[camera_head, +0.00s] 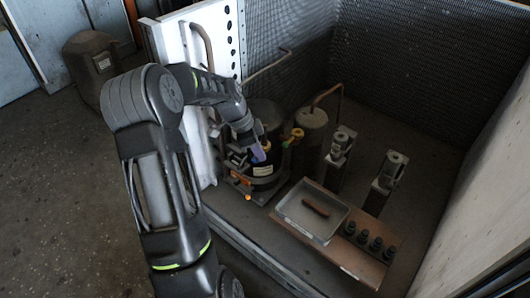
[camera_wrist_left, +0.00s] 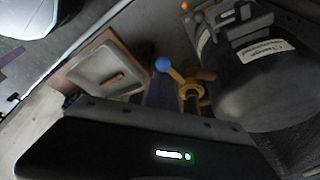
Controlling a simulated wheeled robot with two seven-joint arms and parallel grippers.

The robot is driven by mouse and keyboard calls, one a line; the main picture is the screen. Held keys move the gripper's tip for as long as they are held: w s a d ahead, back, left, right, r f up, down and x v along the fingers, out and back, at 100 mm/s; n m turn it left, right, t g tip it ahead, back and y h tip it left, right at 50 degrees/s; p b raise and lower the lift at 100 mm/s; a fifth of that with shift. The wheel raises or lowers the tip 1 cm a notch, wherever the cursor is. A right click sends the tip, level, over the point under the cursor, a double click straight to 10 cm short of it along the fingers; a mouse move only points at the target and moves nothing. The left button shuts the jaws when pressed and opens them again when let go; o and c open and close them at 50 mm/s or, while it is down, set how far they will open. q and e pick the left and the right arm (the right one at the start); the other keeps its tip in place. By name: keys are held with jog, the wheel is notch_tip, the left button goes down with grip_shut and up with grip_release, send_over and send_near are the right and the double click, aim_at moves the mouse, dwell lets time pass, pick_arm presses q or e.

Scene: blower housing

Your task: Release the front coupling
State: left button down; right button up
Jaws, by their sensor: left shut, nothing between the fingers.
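A yellow ring coupling (camera_wrist_left: 190,91) with a yellow lever ending in a blue ball (camera_wrist_left: 163,64) shows in the left wrist view, beside a dark tank with a white label (camera_wrist_left: 262,51). In the head view the dark tank (camera_head: 262,184) stands inside the housing, its upper part partly hidden by my left arm. My left gripper (camera_head: 259,153) is shut and empty at the front of this tank, its purple finger showing. In the wrist view the purple finger (camera_wrist_left: 160,93) appears close to the lever and ring; I cannot tell whether it touches. My right gripper is out of view.
A brown board carries a clear tray (camera_head: 311,212) with a brown bar in it and several black fittings (camera_head: 370,240). A smaller tank (camera_head: 311,128) with a copper pipe and two grey upright units (camera_head: 388,172) stand behind. A white perforated panel (camera_head: 182,55) borders the left.

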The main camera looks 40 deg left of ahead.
pick_arm(q)
jog(key=shift+s+a+m, duration=0.15)
jog(key=shift+a+m, duration=0.25)
jog(key=shift+m, duration=0.4)
jog(key=shift+s+a, duration=0.1)
jog(key=shift+a, duration=0.2)
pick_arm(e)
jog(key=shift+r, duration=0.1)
pick_arm(q)
jog(key=shift+a, duration=0.1)
jog(key=shift+r, duration=0.1)
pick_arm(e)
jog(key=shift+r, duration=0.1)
